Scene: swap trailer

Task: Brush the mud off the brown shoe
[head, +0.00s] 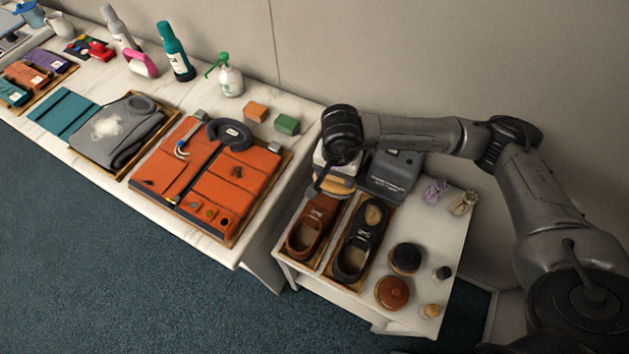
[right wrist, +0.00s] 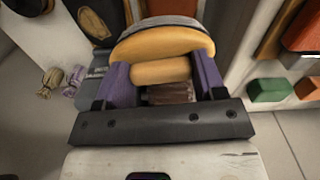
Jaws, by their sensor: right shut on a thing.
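The brown shoe (head: 306,240) lies in a wooden tray on the small white table, its opening toward the front. My right gripper (head: 335,180) is at the shoe's far, toe end. It is shut on a tan wooden brush (head: 337,187). In the right wrist view the purple fingers (right wrist: 165,82) clasp the brush's wooden handle (right wrist: 160,71). The brush and my wrist cover part of the toe area, so mud there and any contact cannot be made out. My left gripper is not in view.
A black shoe (head: 350,262) with a tan patch stands right beside the brown one. A grey box (head: 395,172) is behind it. Round tins (head: 392,292) and crumpled cloths (head: 462,203) lie to the right. A longer table with folded orange clothing (head: 235,180) stands left.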

